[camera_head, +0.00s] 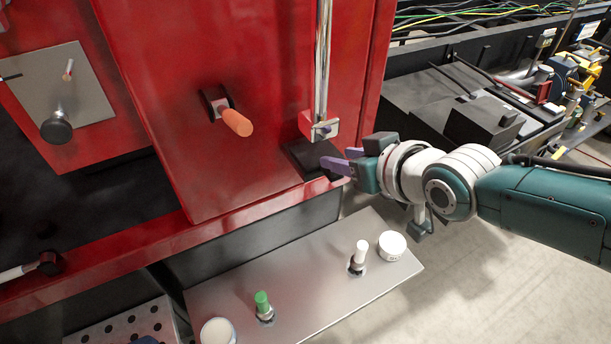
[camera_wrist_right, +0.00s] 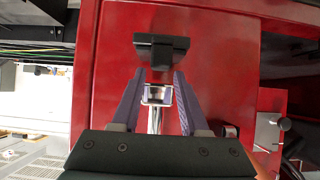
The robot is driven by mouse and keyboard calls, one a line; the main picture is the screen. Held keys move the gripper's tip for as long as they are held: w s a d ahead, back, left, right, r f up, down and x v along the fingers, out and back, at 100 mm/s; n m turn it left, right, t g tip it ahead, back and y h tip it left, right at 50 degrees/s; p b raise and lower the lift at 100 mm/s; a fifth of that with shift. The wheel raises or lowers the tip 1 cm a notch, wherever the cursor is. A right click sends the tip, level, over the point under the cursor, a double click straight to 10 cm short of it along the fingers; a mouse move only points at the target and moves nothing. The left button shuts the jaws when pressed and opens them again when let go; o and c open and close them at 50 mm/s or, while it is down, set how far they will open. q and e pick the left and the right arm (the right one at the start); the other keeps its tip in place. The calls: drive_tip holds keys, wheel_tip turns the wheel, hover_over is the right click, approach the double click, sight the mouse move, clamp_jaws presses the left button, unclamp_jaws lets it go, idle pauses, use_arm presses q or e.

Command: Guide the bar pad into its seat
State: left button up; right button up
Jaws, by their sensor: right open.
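A vertical chrome bar (camera_head: 322,62) runs down the red panel and ends in a pale metal block (camera_head: 319,127), which looks like the bar pad. A black block (camera_head: 305,158), perhaps its seat, sits just below on the red ledge. My right gripper (camera_head: 335,160) has its purple fingers open beside the black block, just below the pad. In the right wrist view the pad (camera_wrist_right: 157,95) appears between the open fingers, and the black block (camera_wrist_right: 161,48) lies beyond their tips. I cannot tell whether the fingers touch anything. My left gripper is out of view.
An orange handle (camera_head: 237,122) sticks out of the red panel left of the bar. Below, a metal shelf (camera_head: 310,282) carries a green button (camera_head: 263,301), a white button (camera_head: 361,249) and round white pieces. A cluttered black bench (camera_head: 430,100) stands at right.

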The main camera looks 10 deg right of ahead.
drive_tip(key=shift+o, duration=0.4)
drive_tip(key=o, duration=0.5)
drive_tip(key=c, duration=0.6)
drive_tip(key=p+v, duration=0.9)
drive_tip(key=shift+d+p, duration=0.1)
drive_tip(key=shift+p, duration=0.3)
